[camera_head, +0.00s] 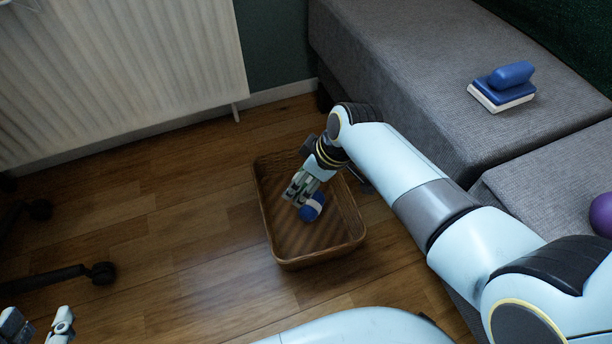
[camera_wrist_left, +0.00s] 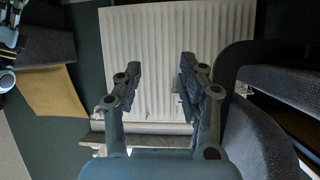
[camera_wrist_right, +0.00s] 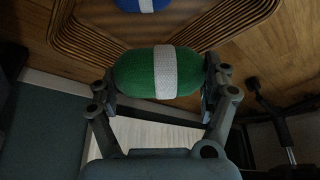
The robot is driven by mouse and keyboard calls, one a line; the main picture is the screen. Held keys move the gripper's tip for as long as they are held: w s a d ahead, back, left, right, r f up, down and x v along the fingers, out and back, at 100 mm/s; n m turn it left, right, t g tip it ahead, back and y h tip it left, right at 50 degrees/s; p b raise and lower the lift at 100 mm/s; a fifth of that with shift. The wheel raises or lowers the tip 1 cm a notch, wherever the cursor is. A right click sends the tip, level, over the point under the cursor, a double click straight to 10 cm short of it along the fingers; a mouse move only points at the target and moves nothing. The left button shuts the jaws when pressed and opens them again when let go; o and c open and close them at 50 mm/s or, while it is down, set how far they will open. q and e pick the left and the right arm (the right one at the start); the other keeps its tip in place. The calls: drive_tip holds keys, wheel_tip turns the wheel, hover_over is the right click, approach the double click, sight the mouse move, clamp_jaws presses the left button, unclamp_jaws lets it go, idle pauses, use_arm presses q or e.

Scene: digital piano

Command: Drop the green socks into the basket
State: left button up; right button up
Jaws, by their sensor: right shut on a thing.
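The green socks (camera_wrist_right: 158,73), a roll with a white band, are between the fingers of my right gripper (camera_wrist_right: 160,88) in the right wrist view. My right gripper (camera_head: 300,190) is shut on them and hangs over the wicker basket (camera_head: 268,222) in the head view. There the green socks are hidden by the gripper. The basket rim also shows in the right wrist view (camera_wrist_right: 90,40). My left gripper (camera_head: 40,326) is at the bottom left of the head view, away from the basket. In the left wrist view (camera_wrist_left: 160,75) it is open and empty.
A blue roll with a white band (camera_head: 312,207) appears inside the basket. A radiator (camera_head: 120,75) and chair legs (camera_head: 60,277) are at left.

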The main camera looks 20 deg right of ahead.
wheel_tip(320, 180, down, 2)
drive_tip(key=shift+f+b, duration=0.15)
drive_tip(key=shift+b, duration=0.85)
use_arm(q)
drive_tip(key=w+d+r+m+t+h, duration=0.1)
drive_tip(key=w+r+t, duration=0.4)
drive_tip(key=r, duration=0.6)
drive_tip(key=shift+w+d+t, duration=0.15)
drive_tip(key=shift+w+t, duration=0.25)
drive_tip(key=shift+w, duration=0.4)
use_arm(e)
drive_tip(key=o, duration=1)
drive_tip(key=v, duration=1.2)
